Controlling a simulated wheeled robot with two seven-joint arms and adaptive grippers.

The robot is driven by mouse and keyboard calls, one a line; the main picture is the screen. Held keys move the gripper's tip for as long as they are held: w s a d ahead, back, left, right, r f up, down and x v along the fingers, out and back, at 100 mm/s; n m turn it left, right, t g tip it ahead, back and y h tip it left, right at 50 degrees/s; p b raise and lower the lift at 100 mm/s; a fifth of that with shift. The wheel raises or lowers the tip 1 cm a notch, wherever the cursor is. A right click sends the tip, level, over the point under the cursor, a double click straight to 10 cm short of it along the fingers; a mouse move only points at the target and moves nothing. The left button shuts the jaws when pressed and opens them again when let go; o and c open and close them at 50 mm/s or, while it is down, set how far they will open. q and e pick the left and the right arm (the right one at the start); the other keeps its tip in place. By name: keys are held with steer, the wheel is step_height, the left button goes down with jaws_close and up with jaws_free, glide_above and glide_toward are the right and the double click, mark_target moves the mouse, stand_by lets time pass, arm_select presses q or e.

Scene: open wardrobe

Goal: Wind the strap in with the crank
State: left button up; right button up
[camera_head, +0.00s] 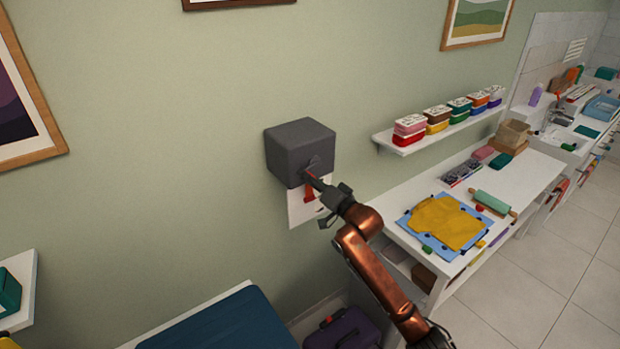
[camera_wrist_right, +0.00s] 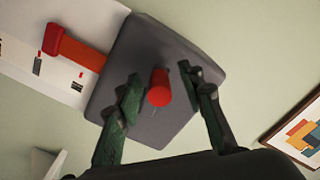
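The dark grey winder box (camera_head: 300,152) is fixed to the wall, and its front face (camera_wrist_right: 150,60) fills the middle of the right wrist view. The crank's red knob (camera_wrist_right: 158,88) points toward the wrist camera. My right gripper (camera_wrist_right: 160,76) is open, with one finger on each side of the knob and visible gaps to both. In the head view the right gripper (camera_head: 320,184) partly covers the crank. The red strap (camera_wrist_right: 85,54) comes out of the box and ends in a red end piece (camera_wrist_right: 54,40). My left gripper is not in view.
A white marked sheet (camera_head: 302,212) is on the wall behind the strap. A white shelf (camera_head: 410,142) with several coloured boxes is to the right, above a table (camera_head: 530,178) with a yellow cloth (camera_head: 442,222). A dark blue surface (camera_head: 225,325) lies below.

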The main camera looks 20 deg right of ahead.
steer(key=shift+c, duration=0.7)
jaws_close()
steer(key=shift+d+f, duration=0.1)
